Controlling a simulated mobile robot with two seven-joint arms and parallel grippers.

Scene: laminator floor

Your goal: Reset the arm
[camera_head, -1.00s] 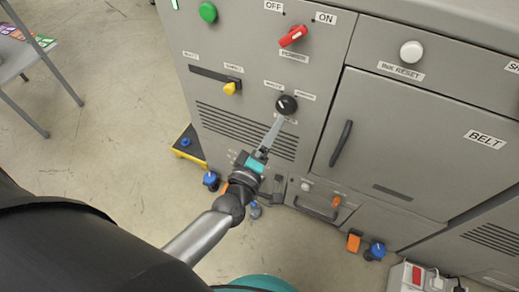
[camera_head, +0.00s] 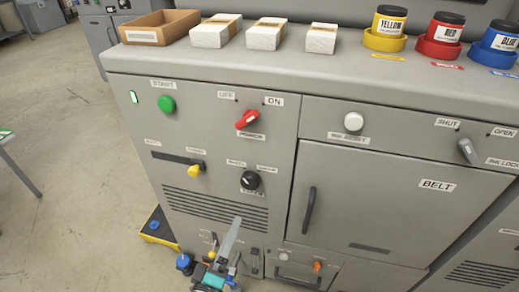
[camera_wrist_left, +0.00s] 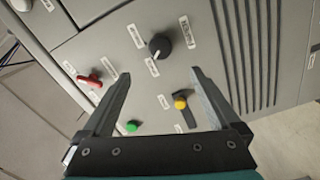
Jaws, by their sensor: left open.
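My left gripper (camera_head: 232,236) is low in the head view, in front of the vented lower panel of the grey machine. Its fingers are apart and nothing is between them. In the left wrist view the two fingers (camera_wrist_left: 160,82) stand wide, with the machine's front beyond them. A black rotary knob (camera_head: 250,180) sits above the gripper in the head view. It also shows in the wrist view (camera_wrist_left: 159,46), apart from the fingers. My right gripper is in no view.
A belt door (camera_head: 390,200) with a black handle is to the right. White boxes and ink jars stand on top. Open floor (camera_head: 70,220) lies left.

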